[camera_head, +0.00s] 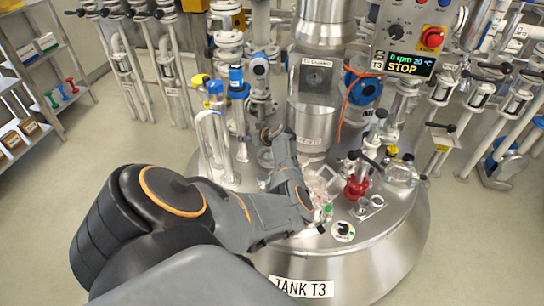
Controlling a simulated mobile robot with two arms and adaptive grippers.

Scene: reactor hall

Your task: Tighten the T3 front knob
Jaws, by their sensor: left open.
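Tank T3 is a large steel vessel with a domed lid (390,222) and a "TANK T3" label on its front. A small black knob on a round white disc (343,231) sits near the front edge of the lid. I cannot tell how tight it is. My left arm reaches in from the left across the lid, and its wrist is bent away from me. My left gripper (272,134) is open, beside the central column, behind and to the left of the knob and apart from it. The arm hides part of the lid. My right gripper is not in view.
A steel column (313,125) rises from the lid's middle. A red valve (355,187) and glass fittings stand right of it. A control box (412,40) reading "0 rpm 20 °C STOP" hangs above. Blue-capped pipes (237,90) stand left.

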